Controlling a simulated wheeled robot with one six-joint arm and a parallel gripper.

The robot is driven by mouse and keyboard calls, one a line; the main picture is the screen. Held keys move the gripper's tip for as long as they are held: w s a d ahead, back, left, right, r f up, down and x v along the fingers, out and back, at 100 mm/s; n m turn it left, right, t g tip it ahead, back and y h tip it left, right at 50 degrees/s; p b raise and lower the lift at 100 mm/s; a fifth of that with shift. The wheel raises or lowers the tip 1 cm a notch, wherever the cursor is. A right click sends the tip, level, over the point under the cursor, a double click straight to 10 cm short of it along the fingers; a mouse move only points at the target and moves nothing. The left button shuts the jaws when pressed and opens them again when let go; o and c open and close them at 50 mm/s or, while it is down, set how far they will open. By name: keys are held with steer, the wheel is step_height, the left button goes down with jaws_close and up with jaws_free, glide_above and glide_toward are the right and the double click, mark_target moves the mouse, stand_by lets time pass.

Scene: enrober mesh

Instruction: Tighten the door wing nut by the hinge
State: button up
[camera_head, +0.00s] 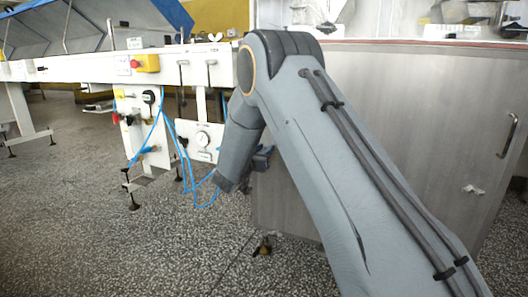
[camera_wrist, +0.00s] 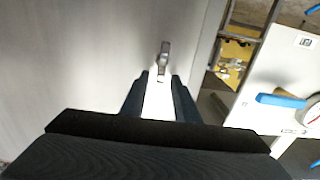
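In the wrist view a small metal piece (camera_wrist: 164,58), which looks like a wing nut seen edge-on, stands on the grey steel door (camera_wrist: 70,60) near its right edge. My gripper (camera_wrist: 160,80) is open, with one dark finger on each side just below the piece. The lower end of the piece lies in line with the gap; I cannot tell if either finger touches it. In the head view my gripper (camera_head: 262,158) is at the left edge of the steel door (camera_head: 410,110), largely hidden by my arm. Another small wing-shaped fitting (camera_head: 474,189) is on the door's right part. No hinge is clearly visible.
A door handle (camera_head: 508,135) is at the far right. Speckled floor (camera_head: 130,250) is clear in front.

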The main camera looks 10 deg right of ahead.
jaws_close()
steer(key=shift+s+m, duration=0.1)
steer(key=shift+m, duration=0.2)
steer(key=m+p, duration=0.2)
steer(key=m, duration=0.2)
steer(key=s+d+f+m+p, duration=0.1)
steer(key=m+p, duration=0.1)
steer(key=m, duration=0.2)
steer(key=d+m+p, duration=0.1)
steer(key=m+p, duration=0.1)
steer(key=m, duration=0.2)
steer(key=shift+s+d+f+m, duration=0.1)
steer(key=shift+s+f+m, duration=0.2)
steer(key=shift+f, duration=0.1)
steer(key=shift+d+f+m, duration=0.1)
steer(key=shift+f+m, duration=0.25)
steer(key=shift+m, duration=0.85)
steer(key=shift+f+m, duration=0.3)
steer(key=shift+m, duration=0.9)
